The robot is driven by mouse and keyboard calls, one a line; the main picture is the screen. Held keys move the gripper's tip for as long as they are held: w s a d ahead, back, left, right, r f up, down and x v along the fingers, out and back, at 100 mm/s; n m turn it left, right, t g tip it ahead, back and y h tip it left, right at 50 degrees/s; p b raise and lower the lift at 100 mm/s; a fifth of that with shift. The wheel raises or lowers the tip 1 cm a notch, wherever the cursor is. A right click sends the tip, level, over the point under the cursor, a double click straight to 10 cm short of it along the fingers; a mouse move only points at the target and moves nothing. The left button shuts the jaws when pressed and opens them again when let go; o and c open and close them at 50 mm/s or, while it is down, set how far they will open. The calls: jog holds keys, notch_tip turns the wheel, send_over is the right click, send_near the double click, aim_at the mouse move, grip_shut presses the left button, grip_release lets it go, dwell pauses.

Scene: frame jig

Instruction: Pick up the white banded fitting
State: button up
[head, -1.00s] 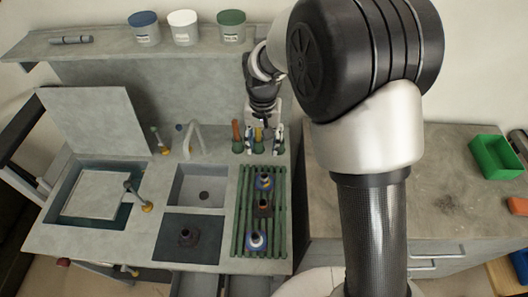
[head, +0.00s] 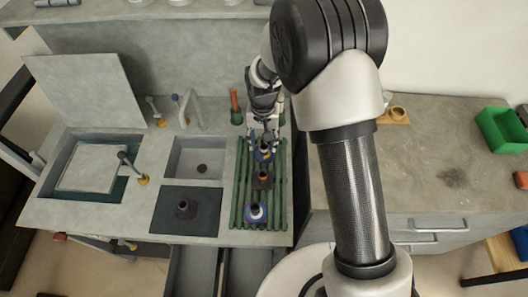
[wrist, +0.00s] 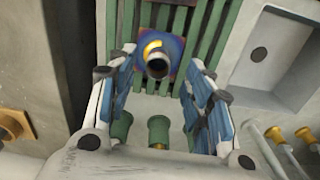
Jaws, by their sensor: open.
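The white banded fitting (head: 256,212) stands at the near end of the green slatted rack (head: 238,190), with a dark top, a pale band and a blue base. A dark fitting with an orange top (head: 263,180) stands in the middle of the rack. A blue fitting with a yellow band (head: 264,153) stands at the far end. My gripper (head: 263,138) is open and empty over the far end. In the wrist view, the yellow-banded fitting (wrist: 157,62) shows between the open fingers (wrist: 158,75); I cannot tell whether they touch it. The white banded fitting is not seen there.
Another dark fitting (head: 186,209) stands on the dark square left of the rack. A green bin (head: 500,128) sits far right.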

aim_at(264, 146)
notch_tip(264, 146, down, 4)
jog(key=shift+d+r+b, duration=0.1)
jog(key=shift+b, duration=0.5)
jog(key=shift+c, duration=0.3)
grip_shut()
